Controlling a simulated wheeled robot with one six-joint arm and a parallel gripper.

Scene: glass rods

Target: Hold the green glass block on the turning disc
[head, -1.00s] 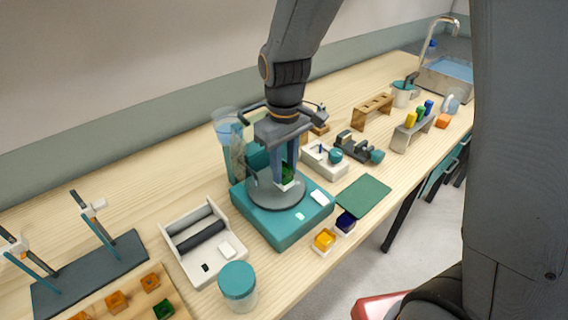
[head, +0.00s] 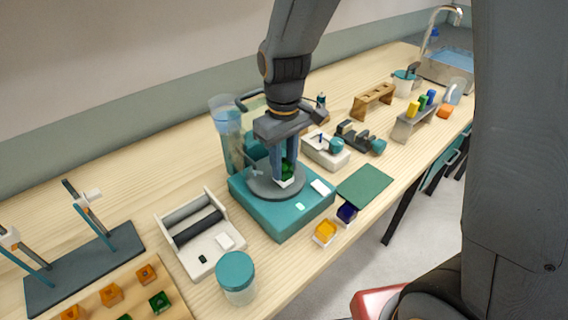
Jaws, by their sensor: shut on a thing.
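The green glass block (head: 287,169) is between the fingers of my gripper (head: 284,174), with a white part under it. My gripper points down and is shut on the block. The block is over the grey turning disc (head: 262,187) on top of the teal machine (head: 281,222). It looks to be at or very near the disc's surface; the exact contact is too small to tell. The fingers partly hide the block.
A clear water container (head: 226,122) stands close behind the machine. A white roller tray (head: 199,234) and a teal-lidded jar (head: 236,275) are to the left. Yellow (head: 325,231) and dark blue (head: 347,212) blocks sit at its front right, near a green mat (head: 365,187).

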